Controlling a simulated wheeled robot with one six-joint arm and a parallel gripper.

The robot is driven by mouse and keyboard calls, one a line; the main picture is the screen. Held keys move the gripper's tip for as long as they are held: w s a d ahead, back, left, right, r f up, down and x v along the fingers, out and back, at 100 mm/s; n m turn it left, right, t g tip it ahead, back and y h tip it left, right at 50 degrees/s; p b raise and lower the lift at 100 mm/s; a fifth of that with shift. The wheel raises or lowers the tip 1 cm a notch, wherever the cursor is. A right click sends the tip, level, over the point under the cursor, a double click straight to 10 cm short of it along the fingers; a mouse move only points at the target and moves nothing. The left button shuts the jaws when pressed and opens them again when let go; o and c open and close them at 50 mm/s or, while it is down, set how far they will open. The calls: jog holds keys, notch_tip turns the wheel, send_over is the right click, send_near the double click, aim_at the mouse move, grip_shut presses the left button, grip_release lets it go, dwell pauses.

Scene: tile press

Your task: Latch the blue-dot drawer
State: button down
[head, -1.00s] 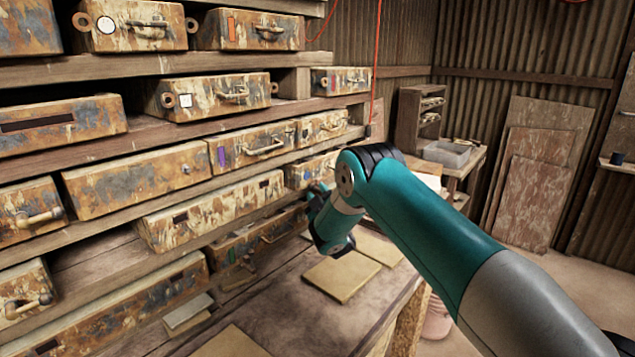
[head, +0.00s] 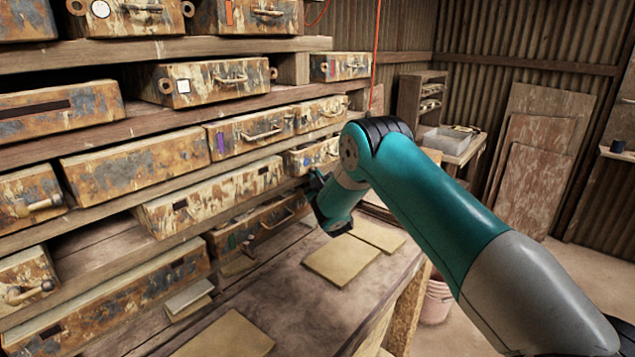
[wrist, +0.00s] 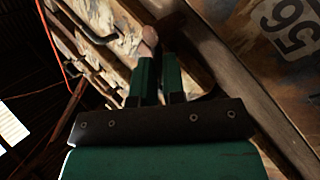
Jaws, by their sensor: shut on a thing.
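A small rusty drawer (head: 303,161) sits in the rack just beyond my gripper in the head view. My arm covers part of it, and I cannot make out a blue dot clearly. My gripper (head: 316,183) is close to the rack front, mostly hidden behind my own wrist. In the wrist view, the two green fingers of my gripper (wrist: 158,62) are near each other. A brownish peg-like end (wrist: 149,38) shows at their tips. The grip itself is dark, and I cannot tell whether this peg belongs to the drawer's latch.
Rusty drawers with handles fill the rack, one with a purple mark (head: 264,131). One white-dot drawer (head: 125,22) has rings at its sides. Flat tan tiles (head: 340,260) lie on the wooden bench (head: 270,290). A grey bin (head: 446,140) stands at the back.

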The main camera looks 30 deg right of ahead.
jog(key=shift+w+r+m+g, duration=0.1)
jog(key=shift+r+m+g, duration=0.35)
jog(key=shift+m, duration=0.15)
jog(key=c, duration=1.2)
grip_release()
jog(key=shift+f, duration=0.1)
jog(key=shift+f, duration=0.15)
jog(key=b+v, duration=1.7)
jog(key=b, duration=0.1)
jog(key=shift+s, duration=0.25)
jog(key=shift+c, duration=0.2)
